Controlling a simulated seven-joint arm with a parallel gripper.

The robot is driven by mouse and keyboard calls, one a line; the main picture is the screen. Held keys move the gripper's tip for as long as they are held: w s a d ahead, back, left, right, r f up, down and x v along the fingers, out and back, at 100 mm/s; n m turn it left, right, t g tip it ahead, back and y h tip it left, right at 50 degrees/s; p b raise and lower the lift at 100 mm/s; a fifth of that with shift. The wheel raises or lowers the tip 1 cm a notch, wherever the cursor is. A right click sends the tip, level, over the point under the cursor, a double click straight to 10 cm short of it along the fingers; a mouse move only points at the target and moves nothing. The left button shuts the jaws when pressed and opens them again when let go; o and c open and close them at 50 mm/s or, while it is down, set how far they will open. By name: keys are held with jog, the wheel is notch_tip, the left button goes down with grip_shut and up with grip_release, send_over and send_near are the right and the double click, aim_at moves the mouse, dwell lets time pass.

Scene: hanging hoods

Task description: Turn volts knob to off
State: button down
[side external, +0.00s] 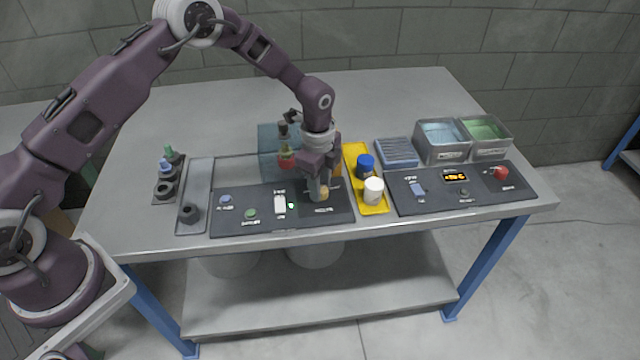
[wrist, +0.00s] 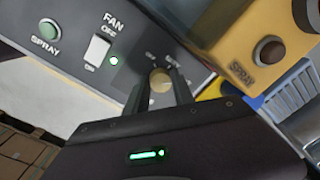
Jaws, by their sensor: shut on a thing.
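A tan round knob (side external: 324,192) is on the right part of the left dark panel (side external: 265,225). My gripper (side external: 318,195) points down at it, and its fingers are shut on its sides. In the wrist view the knob (wrist: 160,80) shows between the two dark fingers (wrist: 158,88). Small white lettering stands beyond the knob, but it is too small to read, and the fingers hide part of the panel. I cannot read the knob's setting.
A white FAN rocker switch (wrist: 97,50) with a lit green light and a green SPRAY button (wrist: 49,30) are left of the knob.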

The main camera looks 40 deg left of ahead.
jog(key=n, duration=1.1)
jog(key=shift+d+y, duration=0.15)
jog(key=shift+y, duration=0.15)
jog(key=n, duration=0.5)
jog(key=shift+g, duration=0.3)
jog(key=n, duration=0.5)
jog(key=shift+d+n, duration=0.1)
jog(key=shift+n, duration=0.3)
jog(key=c, duration=1.1)
grip_release()
